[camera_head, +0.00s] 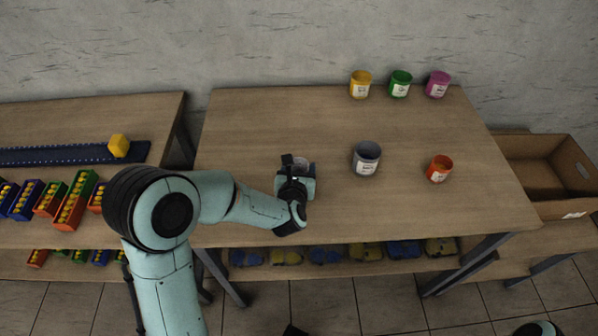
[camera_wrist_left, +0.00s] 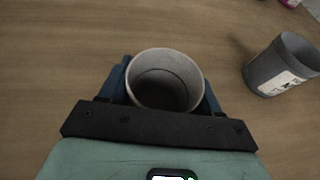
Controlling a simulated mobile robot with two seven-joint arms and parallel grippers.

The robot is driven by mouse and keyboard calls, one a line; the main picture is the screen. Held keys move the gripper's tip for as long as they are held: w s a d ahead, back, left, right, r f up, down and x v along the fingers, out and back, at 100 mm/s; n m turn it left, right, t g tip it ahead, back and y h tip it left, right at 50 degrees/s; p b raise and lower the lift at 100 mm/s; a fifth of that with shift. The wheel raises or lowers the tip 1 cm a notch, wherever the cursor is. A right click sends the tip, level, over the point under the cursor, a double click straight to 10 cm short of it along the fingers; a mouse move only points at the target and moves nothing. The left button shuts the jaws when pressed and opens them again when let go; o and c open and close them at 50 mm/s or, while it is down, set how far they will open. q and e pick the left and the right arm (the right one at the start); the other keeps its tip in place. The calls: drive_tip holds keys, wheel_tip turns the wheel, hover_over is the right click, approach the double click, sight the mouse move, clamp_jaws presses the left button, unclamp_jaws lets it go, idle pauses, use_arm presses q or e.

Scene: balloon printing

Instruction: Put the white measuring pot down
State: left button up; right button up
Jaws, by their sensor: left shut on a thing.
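The white measuring pot (camera_wrist_left: 166,80) is held between the fingers of my left gripper (camera_wrist_left: 166,92) in the left wrist view, with its round open mouth towards the camera. The pot looks empty inside. In the head view my left gripper (camera_head: 297,172) is over the left-middle part of the table (camera_head: 250,130), and only a small part of the pot (camera_head: 301,163) shows behind it. I cannot tell whether the pot's base touches the table top. My right gripper is not clearly in view.
A grey pot (camera_head: 366,158) stands to the right of my left gripper. An orange-red pot (camera_head: 439,168) is further right. Yellow (camera_head: 361,84), green (camera_head: 400,83) and purple (camera_head: 437,84) pots line the back edge. A cardboard box (camera_head: 545,175) is at the right.

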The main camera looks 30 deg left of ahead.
use_arm(q)
drive_tip(key=shift+f, duration=0.55)
drive_tip(key=shift+f+b, duration=0.15)
drive_tip(key=shift+b, duration=0.15)
drive_tip(key=o, duration=1.1)
